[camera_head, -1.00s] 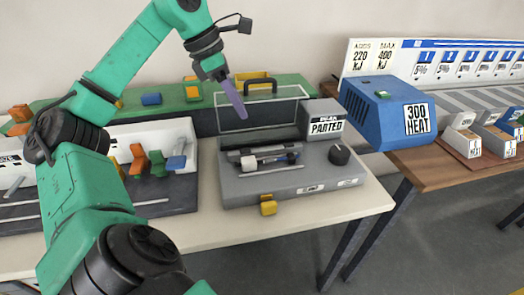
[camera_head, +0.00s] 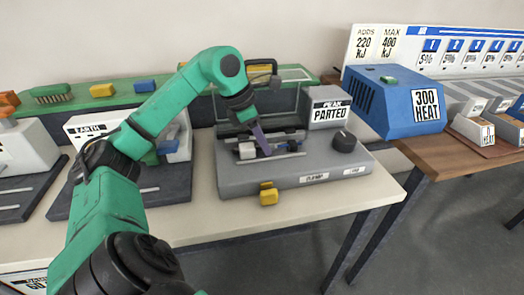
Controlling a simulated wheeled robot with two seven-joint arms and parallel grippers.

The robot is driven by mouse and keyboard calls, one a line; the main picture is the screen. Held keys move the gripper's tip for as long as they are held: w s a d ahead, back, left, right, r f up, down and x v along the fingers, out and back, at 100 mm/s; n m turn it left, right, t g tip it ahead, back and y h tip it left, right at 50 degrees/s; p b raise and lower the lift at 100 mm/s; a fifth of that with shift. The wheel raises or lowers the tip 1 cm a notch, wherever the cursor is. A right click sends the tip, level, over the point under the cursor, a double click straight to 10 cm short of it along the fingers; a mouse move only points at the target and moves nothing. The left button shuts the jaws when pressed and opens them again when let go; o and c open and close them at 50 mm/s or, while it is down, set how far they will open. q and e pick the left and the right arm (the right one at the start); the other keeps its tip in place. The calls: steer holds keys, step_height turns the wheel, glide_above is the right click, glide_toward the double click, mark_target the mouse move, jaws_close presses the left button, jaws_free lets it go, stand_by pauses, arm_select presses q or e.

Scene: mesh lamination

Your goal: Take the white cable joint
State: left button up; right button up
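A small white block, which looks like the white cable joint (camera_head: 247,151), sits at the left end of a dark bar in the grey machine labelled "PARTED" (camera_head: 240,182). My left gripper (camera_head: 265,151) reaches down from the upper left over this bar. Its purple fingertip is just right of the white block, and I cannot tell whether it touches anything. The fingers overlap from this side, so their opening does not show. My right gripper is not in view.
A yellow block (camera_head: 269,197) is at the machine's front edge. A black knob (camera_head: 344,141) and the label box (camera_head: 329,113) are at its right. A blue heater (camera_head: 392,103) stands on the wooden table. The pale table front is clear.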

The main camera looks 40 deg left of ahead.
arm_select(q)
steer(key=shift+w+f, duration=0.1)
steer(key=shift+f, duration=0.05)
jaws_close()
